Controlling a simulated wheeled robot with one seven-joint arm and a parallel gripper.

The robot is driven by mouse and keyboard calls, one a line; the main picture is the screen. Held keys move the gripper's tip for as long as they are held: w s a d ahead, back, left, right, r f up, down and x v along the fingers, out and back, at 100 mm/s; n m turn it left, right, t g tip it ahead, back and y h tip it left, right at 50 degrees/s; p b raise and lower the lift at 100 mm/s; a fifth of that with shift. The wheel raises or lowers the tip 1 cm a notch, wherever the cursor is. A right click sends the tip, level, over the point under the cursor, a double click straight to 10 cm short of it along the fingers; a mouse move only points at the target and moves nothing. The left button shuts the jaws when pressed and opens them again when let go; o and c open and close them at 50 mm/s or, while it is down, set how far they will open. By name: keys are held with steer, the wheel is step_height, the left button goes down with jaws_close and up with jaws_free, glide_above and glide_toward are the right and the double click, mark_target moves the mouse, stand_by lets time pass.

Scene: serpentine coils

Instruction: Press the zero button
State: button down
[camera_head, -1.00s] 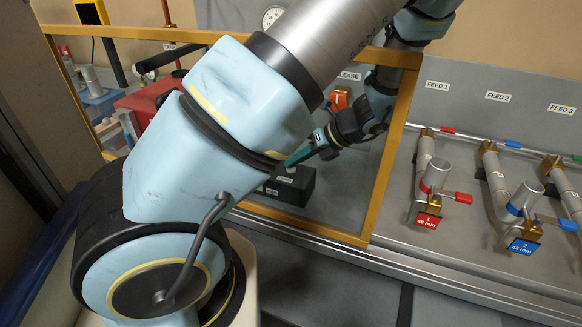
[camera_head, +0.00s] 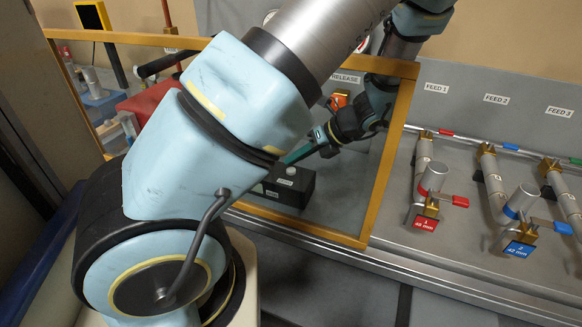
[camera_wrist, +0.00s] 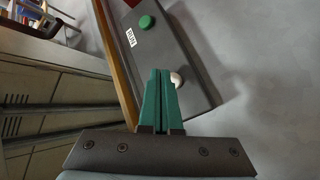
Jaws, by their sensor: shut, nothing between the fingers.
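A dark control box (camera_head: 300,190) stands on the grey bench behind the framed panel. It bears a white button (camera_head: 291,171), and small labels that I cannot read in the head view. In the wrist view the box (camera_wrist: 184,58) shows a green button (camera_wrist: 146,22) beside a RUN label, and the white button (camera_wrist: 177,79) farther along. The word zero is not readable. My gripper (camera_wrist: 160,72) is shut and empty, its green fingers partly covering the white button. In the head view my gripper (camera_head: 283,162) is just above and left of that button; contact cannot be told.
A yellow-framed clear panel (camera_head: 385,165) stands in front of the box. An orange RELEASE control (camera_head: 339,99) is behind it. Pipes with a red valve handle (camera_head: 460,201) and a blue valve handle (camera_head: 562,228) stand to the right.

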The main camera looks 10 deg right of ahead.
steer(key=shift+r, duration=2.45)
